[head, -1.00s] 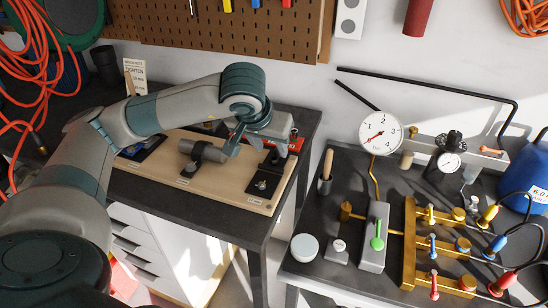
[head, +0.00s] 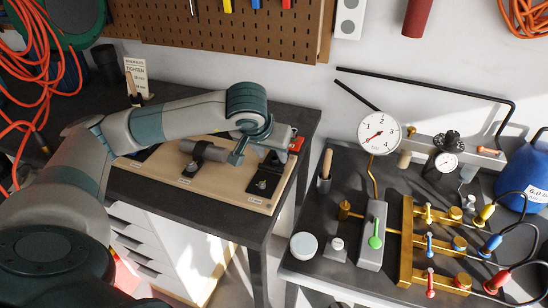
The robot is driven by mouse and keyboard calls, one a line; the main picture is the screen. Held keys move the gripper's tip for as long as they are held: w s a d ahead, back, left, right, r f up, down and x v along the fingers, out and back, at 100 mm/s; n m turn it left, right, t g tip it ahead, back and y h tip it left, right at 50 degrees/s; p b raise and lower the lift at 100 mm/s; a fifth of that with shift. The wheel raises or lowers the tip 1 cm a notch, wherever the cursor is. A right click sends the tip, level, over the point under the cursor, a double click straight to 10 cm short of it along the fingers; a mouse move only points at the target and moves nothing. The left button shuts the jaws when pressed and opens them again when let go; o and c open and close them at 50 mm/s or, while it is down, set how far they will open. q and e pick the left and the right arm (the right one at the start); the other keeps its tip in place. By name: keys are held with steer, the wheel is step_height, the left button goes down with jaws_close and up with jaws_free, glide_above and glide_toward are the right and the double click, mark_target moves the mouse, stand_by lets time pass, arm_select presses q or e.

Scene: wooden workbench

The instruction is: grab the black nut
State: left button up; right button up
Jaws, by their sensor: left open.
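My left gripper (head: 237,158) is open and points down over the wooden board (head: 224,185) on the left bench. Its fingertips are just right of a grey cylinder held in a dark clamp (head: 204,152), and left of a black plate (head: 268,176) with a small metal stud on it. I cannot make out the black nut for certain; at this size it blends with the dark fittings, and my wrist and forearm hide part of the board. My right gripper is not in view.
A red-and-grey tool (head: 295,144) lies behind the gripper at the board's back right. A pegboard (head: 230,30) hangs behind. The right bench carries a pressure gauge (head: 379,133), a brass valve manifold (head: 407,240) and a round white lid (head: 304,245). A gap separates the benches.

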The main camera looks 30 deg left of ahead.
mark_target(274, 161)
arm_select(q)
steer(key=shift+p+x, duration=0.3)
steer(key=shift+x, duration=0.65)
steer(key=shift+w+a+f, duration=0.15)
steer(key=shift+f, duration=0.1)
steer(key=shift+w+f, duration=0.1)
steer(key=shift+f, duration=0.05)
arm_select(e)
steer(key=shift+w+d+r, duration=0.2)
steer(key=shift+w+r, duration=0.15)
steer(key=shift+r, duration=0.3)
arm_select(q)
jaws_close()
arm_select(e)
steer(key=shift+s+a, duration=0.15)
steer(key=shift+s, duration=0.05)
